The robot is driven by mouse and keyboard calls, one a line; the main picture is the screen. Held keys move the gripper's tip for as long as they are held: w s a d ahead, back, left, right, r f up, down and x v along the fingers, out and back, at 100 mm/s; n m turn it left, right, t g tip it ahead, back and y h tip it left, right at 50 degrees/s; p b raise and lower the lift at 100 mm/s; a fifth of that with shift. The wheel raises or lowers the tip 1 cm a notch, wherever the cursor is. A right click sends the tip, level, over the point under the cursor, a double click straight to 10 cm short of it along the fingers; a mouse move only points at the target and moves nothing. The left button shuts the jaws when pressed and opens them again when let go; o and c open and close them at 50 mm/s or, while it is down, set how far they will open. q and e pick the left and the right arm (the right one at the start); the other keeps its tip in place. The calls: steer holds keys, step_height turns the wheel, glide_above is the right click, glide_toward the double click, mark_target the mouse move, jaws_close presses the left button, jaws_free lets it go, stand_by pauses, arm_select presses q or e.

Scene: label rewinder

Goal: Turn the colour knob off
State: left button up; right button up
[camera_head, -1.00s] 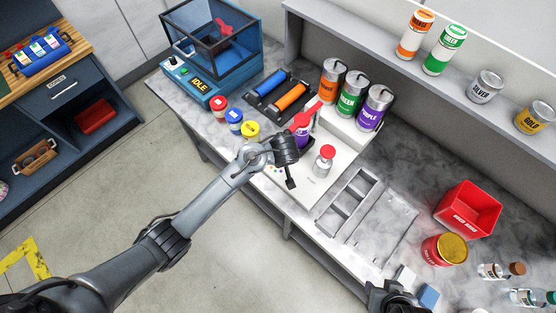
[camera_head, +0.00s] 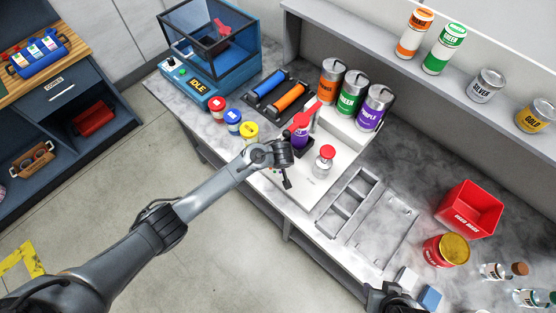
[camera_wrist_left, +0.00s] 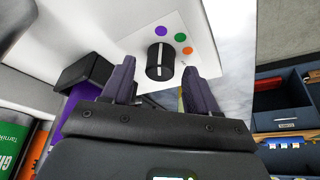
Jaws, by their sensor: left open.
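The colour knob (camera_wrist_left: 160,62) is a black dial with a white line, on a white panel in the left wrist view. Purple, green and orange dots sit around it, and the line runs roughly toward the purple dot (camera_wrist_left: 160,32). My left gripper (camera_wrist_left: 158,68) is open, its fingers on either side of the knob in that view; I cannot tell whether they touch it. In the head view my left gripper (camera_head: 288,182) is at the front of the white machine (camera_head: 316,188) and hides the knob. My right gripper (camera_head: 392,298) is partly seen at the bottom edge; its jaws are unclear.
A red-capped button or stamp (camera_head: 325,154) and a red lever (camera_head: 306,115) stand on the machine, close to my left gripper. Colour cans (camera_head: 350,94) stand behind. Small jars (camera_head: 250,130) are to the left. An empty grey rack (camera_head: 348,202) is to the right.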

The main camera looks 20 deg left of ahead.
arm_select(q)
steer(key=c, duration=1)
steer(key=shift+c, duration=0.2)
